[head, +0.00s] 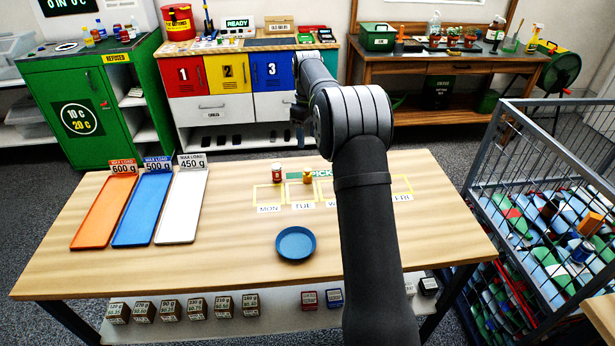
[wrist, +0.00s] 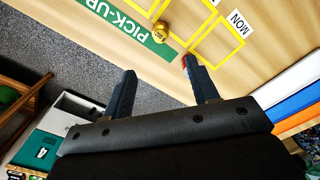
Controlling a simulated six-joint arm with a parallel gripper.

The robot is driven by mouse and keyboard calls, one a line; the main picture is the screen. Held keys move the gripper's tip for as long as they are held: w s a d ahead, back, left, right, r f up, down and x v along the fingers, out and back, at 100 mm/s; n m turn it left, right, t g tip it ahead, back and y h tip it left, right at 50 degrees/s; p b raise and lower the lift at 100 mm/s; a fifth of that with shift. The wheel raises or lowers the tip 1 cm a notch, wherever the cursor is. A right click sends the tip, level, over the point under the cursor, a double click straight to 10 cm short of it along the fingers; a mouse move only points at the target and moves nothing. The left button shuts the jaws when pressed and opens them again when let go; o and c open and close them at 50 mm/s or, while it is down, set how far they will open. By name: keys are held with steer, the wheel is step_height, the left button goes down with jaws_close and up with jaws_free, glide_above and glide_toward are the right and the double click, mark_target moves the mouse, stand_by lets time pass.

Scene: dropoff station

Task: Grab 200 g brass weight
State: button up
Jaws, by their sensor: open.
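In the head view my gripper (head: 299,132) is partly hidden by my arm and hangs above the far side of the table.
A blue dish (head: 296,244) sits nearer. Orange (head: 103,212), blue (head: 142,210) and white (head: 182,207) trays lie left. The table centre-left is clear.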

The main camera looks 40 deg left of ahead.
mark_target(308, 169)
step_height(308, 169, down, 15)
steer(key=shift+d+r, duration=0.1)
steer(key=shift+d, duration=0.05)
steer(key=c, duration=1.1)
jaws_close()
steer(key=shift+r, duration=0.1)
